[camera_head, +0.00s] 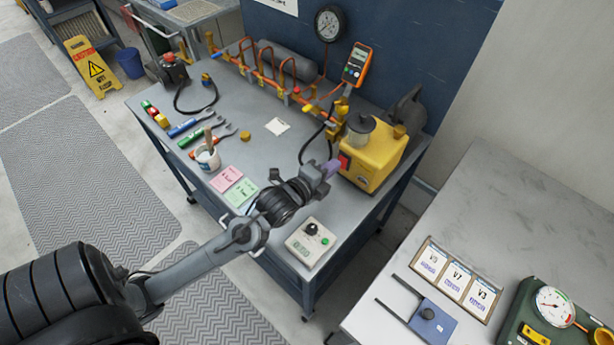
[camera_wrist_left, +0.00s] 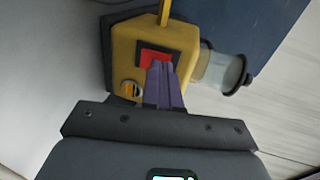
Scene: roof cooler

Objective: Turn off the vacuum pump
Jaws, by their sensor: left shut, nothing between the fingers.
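The yellow vacuum pump (camera_head: 372,165) stands at the right end of the grey workbench, with a clear cylinder on top. A red switch (camera_head: 344,160) in a dark frame is on its left face. My left gripper (camera_head: 333,166) is shut and empty, with its purple fingertips right in front of the switch. In the left wrist view the fingers (camera_wrist_left: 164,84) overlap the lower part of the red switch (camera_wrist_left: 155,56) on the pump (camera_wrist_left: 128,45). I cannot tell whether they touch it. My right gripper is not in view.
A control box (camera_head: 310,242) with a black knob and green button sits at the bench's front corner.

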